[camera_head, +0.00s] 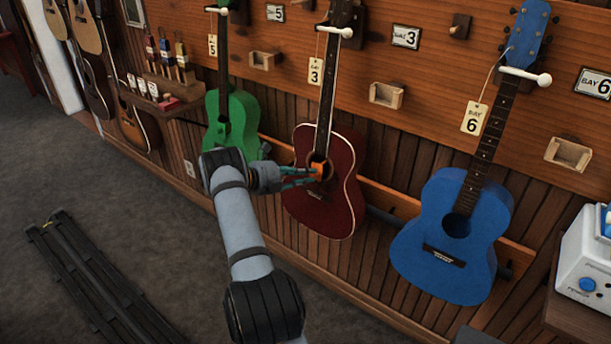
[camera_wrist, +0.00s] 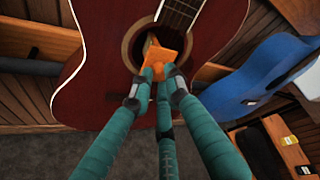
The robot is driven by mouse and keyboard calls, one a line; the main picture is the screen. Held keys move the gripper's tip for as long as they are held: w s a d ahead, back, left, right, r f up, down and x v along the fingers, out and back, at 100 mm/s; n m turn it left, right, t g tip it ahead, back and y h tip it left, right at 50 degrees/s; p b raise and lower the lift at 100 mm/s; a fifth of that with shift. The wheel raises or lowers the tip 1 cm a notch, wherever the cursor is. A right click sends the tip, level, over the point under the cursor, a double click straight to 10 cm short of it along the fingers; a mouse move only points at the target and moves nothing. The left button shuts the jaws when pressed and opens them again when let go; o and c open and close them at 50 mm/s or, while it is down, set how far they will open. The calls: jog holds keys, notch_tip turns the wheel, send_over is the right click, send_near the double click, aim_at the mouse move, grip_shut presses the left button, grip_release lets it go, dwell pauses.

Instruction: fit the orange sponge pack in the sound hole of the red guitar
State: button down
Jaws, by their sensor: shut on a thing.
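The red guitar (camera_head: 338,207) hangs on the wall between a green and a blue guitar. Its sound hole (camera_wrist: 133,36) shows as a dark ringed opening in the wrist view. The orange sponge pack (camera_wrist: 166,56) is held in my gripper (camera_wrist: 158,74), whose teal fingers are closed on it. The pack is at the sound hole, overlapping its opening in the wrist view; how deep it sits I cannot tell. In the head view the pack (camera_head: 318,168) shows as a small orange patch at the hole, and my gripper (camera_head: 308,176) reaches it from the left.
The green guitar (camera_head: 230,122) hangs to the left, the blue guitar (camera_head: 452,235) to the right. Small wooden wall boxes (camera_head: 387,95) and a tool shelf (camera_head: 172,90) stick out from the wall. A white device (camera_head: 587,262) stands at far right. Dark rails (camera_head: 95,285) lie on the floor.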

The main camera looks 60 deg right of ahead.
jog(key=c, duration=1.6)
grip_release()
jog(key=shift+o, duration=1.3)
jog(key=shift+o, duration=1.1)
jog(key=shift+a, duration=0.1)
jog(key=shift+w+a+r+p, duration=0.1)
jog(key=shift+a+r+p, duration=0.1)
jog(key=shift+a+p, duration=0.45)
jog(key=shift+a+r+p, duration=0.2)
jog(key=shift+a+p, duration=0.95)
jog(key=shift+a, duration=1.05)
jog(key=shift+d, duration=0.1)
